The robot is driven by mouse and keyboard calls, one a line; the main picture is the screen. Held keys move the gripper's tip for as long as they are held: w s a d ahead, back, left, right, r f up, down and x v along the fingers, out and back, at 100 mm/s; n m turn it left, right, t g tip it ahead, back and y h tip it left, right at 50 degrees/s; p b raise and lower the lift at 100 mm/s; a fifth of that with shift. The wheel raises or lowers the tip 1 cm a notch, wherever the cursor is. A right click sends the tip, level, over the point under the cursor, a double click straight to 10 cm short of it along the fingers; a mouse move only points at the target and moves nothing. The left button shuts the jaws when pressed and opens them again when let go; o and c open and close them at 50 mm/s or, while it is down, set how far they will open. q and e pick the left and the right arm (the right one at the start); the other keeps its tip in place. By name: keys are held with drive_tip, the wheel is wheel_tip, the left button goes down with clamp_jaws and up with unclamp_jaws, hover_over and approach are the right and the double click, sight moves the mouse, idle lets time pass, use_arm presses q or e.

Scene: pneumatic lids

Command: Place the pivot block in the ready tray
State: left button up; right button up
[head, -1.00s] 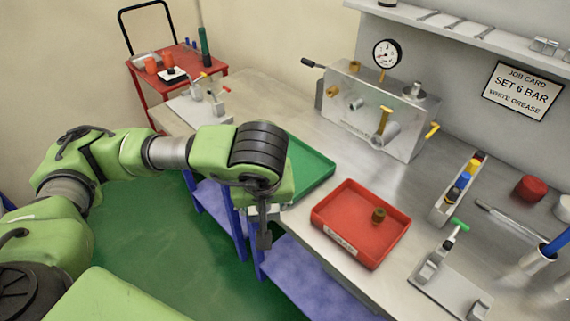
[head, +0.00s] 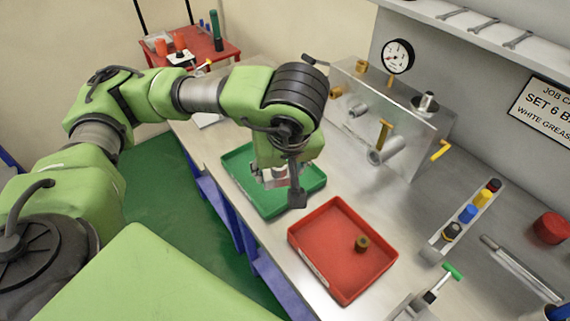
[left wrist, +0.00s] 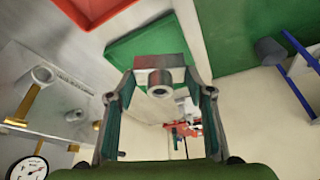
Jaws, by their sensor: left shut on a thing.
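My left gripper (head: 275,180) is over the green tray (head: 240,178) in the head view. It is shut on the pivot block, a grey metal block with a round bore, which shows between the fingers (left wrist: 155,90) in the left wrist view; the block (left wrist: 175,76) is there. The arm hides most of the block in the head view. The green tray also shows behind the block in the left wrist view (left wrist: 135,45). I cannot tell how high the block is above the tray floor. No label on the green tray is readable.
A red tray (head: 318,240) with a brown bushing (head: 362,243) stands close to the right of the green tray. A metal manifold with a gauge (head: 398,56) stands behind. A rack of coloured pieces (head: 443,236) and a green-handled clamp (head: 453,271) are to the right.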

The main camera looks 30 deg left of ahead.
use_arm(q)
drive_tip(key=shift+w+a+f, duration=0.1)
drive_tip(key=shift+w, duration=0.2)
drive_tip(key=w+a+f, duration=0.4)
drive_tip(key=w+a+f+p, duration=0.1)
drive_tip(key=w+a+f, duration=0.3)
drive_tip(key=w, duration=0.1)
drive_tip(key=shift+a+p, duration=0.1)
drive_tip(key=shift+p, duration=0.2)
drive_tip(key=shift+w+a+f, duration=0.25)
drive_tip(key=shift+w+f, duration=0.05)
drive_tip(key=shift+f, duration=0.2)
wheel_tip(320, 180, down, 3)
drive_tip(key=shift+w+a+f+p, duration=0.1)
drive_tip(key=shift+w+p, duration=0.05)
drive_tip(key=shift+p, duration=1.05)
drive_tip(key=shift+f, duration=0.2)
use_arm(e)
drive_tip(key=r, duration=0.2)
drive_tip(key=s+r, duration=0.1)
drive_tip(key=r, duration=0.1)
drive_tip(key=shift+d, duration=0.1)
drive_tip(key=shift+f, duration=0.1)
